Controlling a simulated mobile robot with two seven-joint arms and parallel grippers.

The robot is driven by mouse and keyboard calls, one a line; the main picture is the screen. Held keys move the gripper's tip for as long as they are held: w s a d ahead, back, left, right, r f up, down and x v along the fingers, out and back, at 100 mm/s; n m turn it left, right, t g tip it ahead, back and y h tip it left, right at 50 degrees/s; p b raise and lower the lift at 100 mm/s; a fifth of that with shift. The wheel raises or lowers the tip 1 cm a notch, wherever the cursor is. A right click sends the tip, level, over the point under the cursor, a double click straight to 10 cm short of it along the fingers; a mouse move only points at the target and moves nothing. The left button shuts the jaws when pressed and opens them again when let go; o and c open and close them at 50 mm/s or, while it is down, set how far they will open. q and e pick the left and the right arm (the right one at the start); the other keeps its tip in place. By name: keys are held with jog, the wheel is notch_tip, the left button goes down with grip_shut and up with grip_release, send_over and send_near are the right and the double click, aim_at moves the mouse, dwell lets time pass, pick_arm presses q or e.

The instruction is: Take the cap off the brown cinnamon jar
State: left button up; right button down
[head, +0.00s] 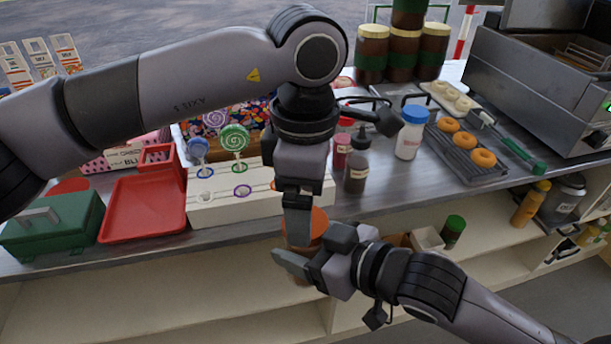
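The brown cinnamon jar (319,224) is held in the air in front of the counter's front edge, with an orange-brown top part showing. Most of its body is hidden behind my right gripper; a small brown part shows below the fingers. My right gripper (308,262) comes from the lower right, its fingers around the jar. My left gripper (299,232) points straight down at the jar's top from above. One left finger shows in front of the top; the other is hidden, so its grip is unclear. I cannot make out the cap apart from the jar.
A white lollipop stand (235,208), red tray (145,207) and green box (52,228) stand on the counter at left. A dark bottle (356,175), blue-capped jar (410,135) and doughnut rack (470,155) are at right. An open shelf (200,290) lies below.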

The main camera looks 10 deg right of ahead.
aim_at(305, 251)
pick_arm(q)
jog(key=shift+f, duration=1.5)
jog(key=c, duration=1.1)
jog(key=o, duration=1.1)
jog(key=shift+r, duration=0.1)
